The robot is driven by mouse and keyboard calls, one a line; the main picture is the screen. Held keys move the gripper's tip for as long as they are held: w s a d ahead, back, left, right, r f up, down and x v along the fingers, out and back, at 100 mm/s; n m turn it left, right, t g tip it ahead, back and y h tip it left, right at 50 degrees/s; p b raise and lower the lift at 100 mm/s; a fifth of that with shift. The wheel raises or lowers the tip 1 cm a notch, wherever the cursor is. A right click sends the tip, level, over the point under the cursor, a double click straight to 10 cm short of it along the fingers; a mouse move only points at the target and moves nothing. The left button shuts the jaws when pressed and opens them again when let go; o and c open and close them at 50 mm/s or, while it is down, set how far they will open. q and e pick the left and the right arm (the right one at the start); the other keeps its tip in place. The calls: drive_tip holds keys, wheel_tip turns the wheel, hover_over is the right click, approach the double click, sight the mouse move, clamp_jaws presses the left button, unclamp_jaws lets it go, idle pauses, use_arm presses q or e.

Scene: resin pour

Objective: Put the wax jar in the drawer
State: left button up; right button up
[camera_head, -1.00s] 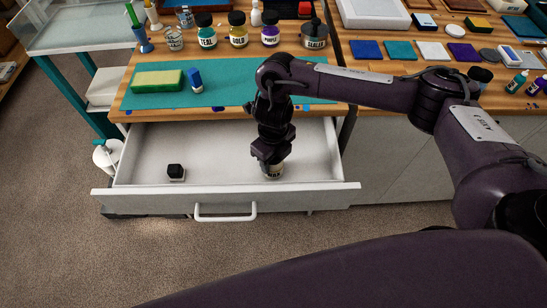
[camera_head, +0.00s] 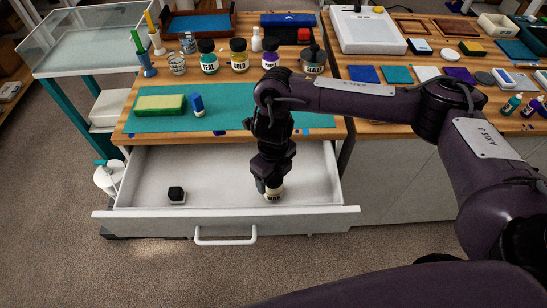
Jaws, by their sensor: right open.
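The drawer (camera_head: 225,212) is pulled open below the worktop. The wax jar (camera_head: 272,194), a small pale jar with dark lettering, stands upright inside the drawer on the right side. My right gripper (camera_head: 271,183) points down at the jar's top, its jaws open around or just above it; the gripper hides the upper part of the jar. My left gripper is not in view.
A small black-topped item (camera_head: 177,195) sits in the drawer's left part. The rest of the drawer floor is clear. On the worktop are a green mat (camera_head: 240,119), a green and yellow sponge (camera_head: 160,105), a blue-topped piece (camera_head: 197,104) and several labelled jars behind.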

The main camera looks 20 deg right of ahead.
wheel_tip(320, 180, up, 9)
drive_tip(key=shift+r+p, duration=0.1)
drive_tip(key=shift+p, duration=0.5)
